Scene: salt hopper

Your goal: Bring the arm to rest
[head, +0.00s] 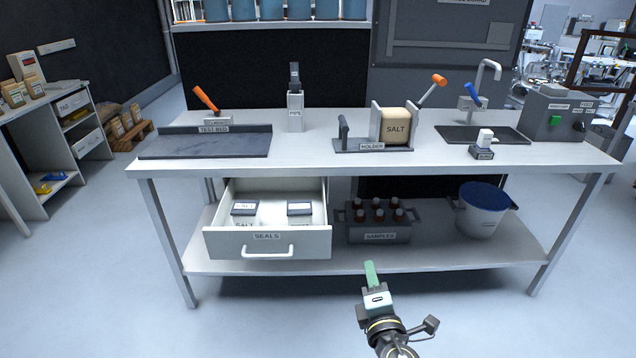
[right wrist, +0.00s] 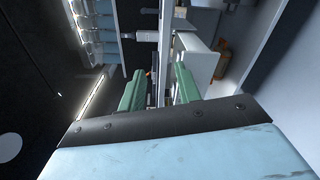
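My right gripper (head: 371,275) has green fingers and hangs in the air in front of the workbench, below its top, left of the bucket. In the right wrist view its two green fingers (right wrist: 159,86) stand apart with nothing between them. The gripper is open and empty. My left arm and gripper are in no view. The workbench (head: 330,160) stands ahead. The SEALS drawer (head: 290,242) is pulled open, with two small labelled blocks in it. A beige SALT block (head: 395,128) sits in the grey holder (head: 345,146) on the bench top.
On the lower shelf are a SAMPLES crate (head: 378,236) with several bottles and a blue-white bucket (head: 480,212). The TEST BED (head: 205,144), a pipe stand (head: 295,108) and a grey control box (head: 560,115) stand on top. The floor in front is clear.

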